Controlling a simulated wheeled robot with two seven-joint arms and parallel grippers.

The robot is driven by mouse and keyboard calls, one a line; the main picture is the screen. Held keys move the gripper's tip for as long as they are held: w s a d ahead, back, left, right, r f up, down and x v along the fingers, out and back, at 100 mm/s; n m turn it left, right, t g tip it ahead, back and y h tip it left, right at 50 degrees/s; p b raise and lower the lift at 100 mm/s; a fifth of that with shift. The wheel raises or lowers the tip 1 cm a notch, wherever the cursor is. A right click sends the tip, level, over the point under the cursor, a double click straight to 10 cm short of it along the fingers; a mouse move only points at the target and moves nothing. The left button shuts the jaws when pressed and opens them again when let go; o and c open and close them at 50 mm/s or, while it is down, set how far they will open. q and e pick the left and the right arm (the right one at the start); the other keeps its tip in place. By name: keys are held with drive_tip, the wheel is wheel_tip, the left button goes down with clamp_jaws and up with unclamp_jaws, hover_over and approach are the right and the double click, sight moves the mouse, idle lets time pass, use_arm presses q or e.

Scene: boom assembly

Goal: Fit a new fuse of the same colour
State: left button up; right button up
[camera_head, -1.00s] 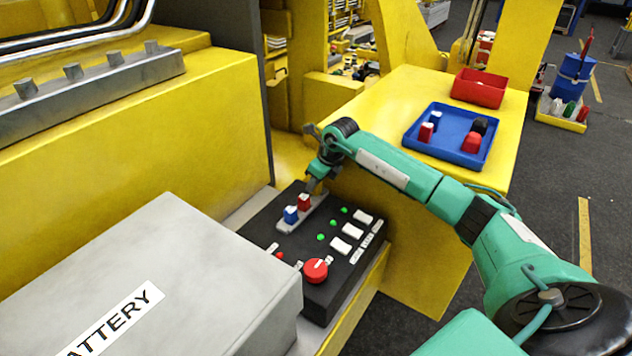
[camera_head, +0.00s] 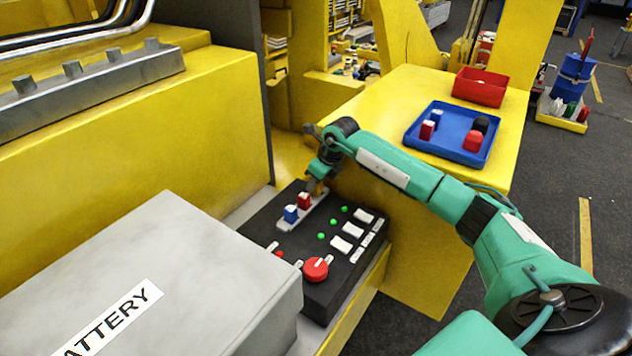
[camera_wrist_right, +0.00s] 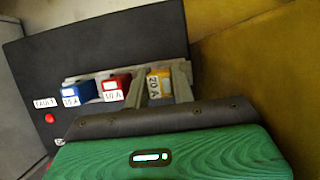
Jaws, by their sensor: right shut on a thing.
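My right gripper (camera_head: 318,186) is at the far end of the fuse strip on the black panel (camera_head: 330,285). In the right wrist view its two fingers (camera_wrist_right: 163,80) are shut on a yellow fuse labelled 20 A (camera_wrist_right: 160,83). Whether this fuse is fully seated cannot be told. Beside it on the strip stand a red fuse (camera_head: 304,201) and a blue fuse (camera_head: 290,214), both upright. The blue tray (camera_head: 450,147) on the yellow ledge holds a blue fuse (camera_head: 436,116), a red-and-white fuse (camera_head: 427,130), and red and black pieces. My left gripper is out of view.
The panel has a red knob (camera_head: 316,269), a red fault lamp (camera_head: 279,255), green lamps (camera_head: 333,221) and white switches (camera_head: 341,244). A grey battery box (camera_head: 170,260) stands close at left. A red bin (camera_head: 479,88) stands behind the tray.

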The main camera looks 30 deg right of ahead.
drive_tip(key=shift+b, duration=0.3)
idle(0.5)
drive_tip(key=shift+f+b, duration=0.75)
drive_tip(key=shift+f, duration=0.1)
idle(0.4)
drive_tip(key=o, duration=1)
drive_tip(key=shift+s, duration=0.1)
drive_tip(key=shift+o, duration=0.2)
drive_tip(key=shift+d+r+b, duration=0.1)
drive_tip(key=shift+r+b, duration=0.2)
drive_tip(key=b+v, duration=0.5)
drive_tip(key=v, duration=0.8)
drive_tip(key=shift+s, duration=0.2)
